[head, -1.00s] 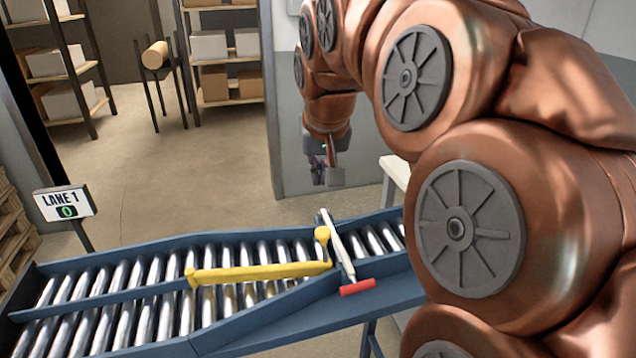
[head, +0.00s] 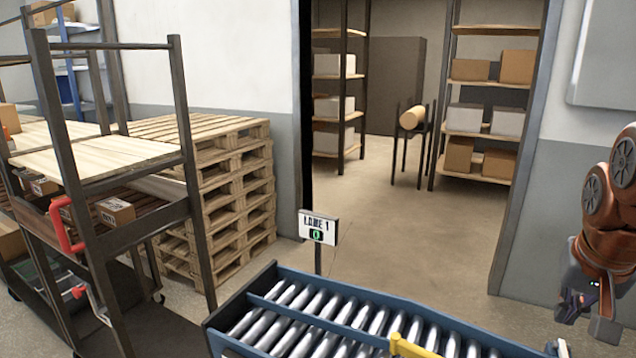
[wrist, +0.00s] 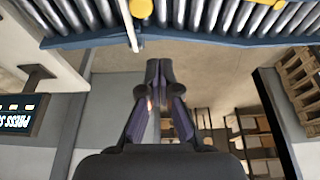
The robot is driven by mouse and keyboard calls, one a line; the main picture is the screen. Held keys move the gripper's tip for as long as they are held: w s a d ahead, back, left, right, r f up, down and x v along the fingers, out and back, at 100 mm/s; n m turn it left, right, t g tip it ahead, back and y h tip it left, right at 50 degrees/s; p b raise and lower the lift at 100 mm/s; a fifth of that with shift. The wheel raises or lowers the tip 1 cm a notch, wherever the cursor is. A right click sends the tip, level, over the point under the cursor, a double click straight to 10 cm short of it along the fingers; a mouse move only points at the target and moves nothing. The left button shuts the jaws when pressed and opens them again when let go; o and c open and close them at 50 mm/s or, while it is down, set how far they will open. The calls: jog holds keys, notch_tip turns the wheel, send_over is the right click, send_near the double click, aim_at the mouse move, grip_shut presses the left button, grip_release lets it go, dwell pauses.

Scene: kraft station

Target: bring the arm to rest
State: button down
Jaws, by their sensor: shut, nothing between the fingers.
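My gripper (head: 588,310) hangs at the right edge of the head view, at the end of my copper-coloured arm (head: 606,210). It is apart from everything around it, to the right of the roller conveyor. In the wrist view my gripper (wrist: 159,72) has its two fingertips together with nothing between them. Most of my arm is outside the head view.
The roller conveyor (head: 262,313) with a yellow diverter bar (head: 412,348) runs along the bottom of the head view. A Lane 1 sign (head: 318,228) stands behind it. A wooden-decked cart (head: 95,160) and stacked pallets (head: 235,190) are at left. Open floor (head: 410,220) lies beyond.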

jog(key=s+a+f+n+g+y+p, duration=0.1)
jog(key=a+f+n+p, duration=0.1)
jog(key=a, duration=0.4)
jog(key=s+a+f+n+g+p, duration=0.1)
jog(key=s+a+f+p, duration=0.1)
jog(key=a, duration=0.4)
jog(key=s+a+f+n+g+y+p, duration=0.1)
jog(key=s+a+f+n+g+p, duration=0.2)
jog(key=s+a, duration=0.6)
jog(key=shift+s+f+n+p, duration=0.3)
jog(key=shift+s+f+p, duration=0.55)
jog(key=shift+s+p, duration=0.1)
jog(key=shift+d, duration=0.1)
